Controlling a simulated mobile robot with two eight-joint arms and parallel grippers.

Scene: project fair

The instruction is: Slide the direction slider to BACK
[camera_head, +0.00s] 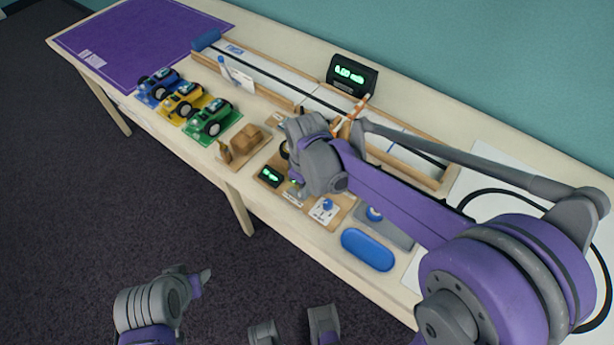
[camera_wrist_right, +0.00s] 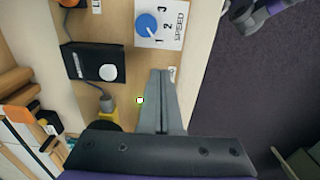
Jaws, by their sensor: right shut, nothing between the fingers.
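My right gripper (camera_wrist_right: 161,74) is shut and empty, its fingertips low over the wooden control board (camera_wrist_right: 118,48). A small lit square (camera_wrist_right: 139,100) shows just left of the fingers. I cannot make out the direction slider; the fingers or wrist may hide it. In the head view my right wrist (camera_head: 318,165) covers part of the board. My left gripper (camera_head: 204,278) is low at the left, over the floor, away from the table.
A black box (camera_wrist_right: 84,70) with a round white part and a cable sits left of the fingers. A green-lit display (camera_head: 270,175), a track with a larger display (camera_head: 352,76), toy cars (camera_head: 208,121) and a blue oval (camera_head: 368,249) share the table. A purple mat (camera_head: 140,40) lies at far left.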

